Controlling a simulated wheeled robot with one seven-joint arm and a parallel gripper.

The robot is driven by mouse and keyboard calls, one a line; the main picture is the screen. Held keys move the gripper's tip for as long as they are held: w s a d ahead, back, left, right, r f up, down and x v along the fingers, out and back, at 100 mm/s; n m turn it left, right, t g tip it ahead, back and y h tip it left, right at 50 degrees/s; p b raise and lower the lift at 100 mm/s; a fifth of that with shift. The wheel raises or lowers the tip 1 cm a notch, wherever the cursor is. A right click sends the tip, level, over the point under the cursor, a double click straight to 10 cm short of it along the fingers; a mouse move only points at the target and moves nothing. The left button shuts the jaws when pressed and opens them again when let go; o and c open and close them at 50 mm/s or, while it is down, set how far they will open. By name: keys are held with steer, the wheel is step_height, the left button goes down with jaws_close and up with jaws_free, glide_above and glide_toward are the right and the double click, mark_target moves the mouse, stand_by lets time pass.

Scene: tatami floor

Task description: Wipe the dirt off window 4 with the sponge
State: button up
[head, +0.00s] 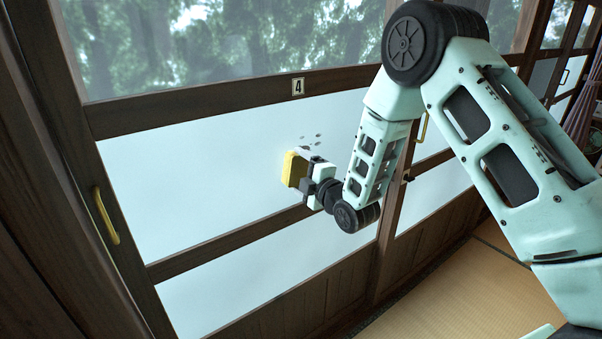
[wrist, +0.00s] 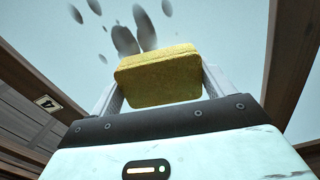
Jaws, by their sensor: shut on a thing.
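Window 4 (head: 200,170) is a sliding panel with pale panes in a dark wooden frame. Its number plate (head: 298,87) sits on the rail above the pale pane and also shows in the wrist view (wrist: 47,103). My gripper (head: 305,173) is shut on the yellow sponge (head: 292,168), which also shows between the fingers in the wrist view (wrist: 158,75). The sponge is at the pane; I cannot tell whether it touches the glass. Several dark grey dirt spots (head: 311,138) lie just above the sponge. They look larger in the wrist view (wrist: 124,40), partly hidden behind the sponge.
A brass handle (head: 106,215) is on the window's left stile, and another (head: 423,127) is right of my forearm. A wooden crossbar (head: 225,243) runs below the sponge. Tatami floor (head: 455,290) is clear at lower right.

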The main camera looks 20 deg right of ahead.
steer(key=shift+w+a, duration=0.2)
steer(key=shift+w, duration=0.45)
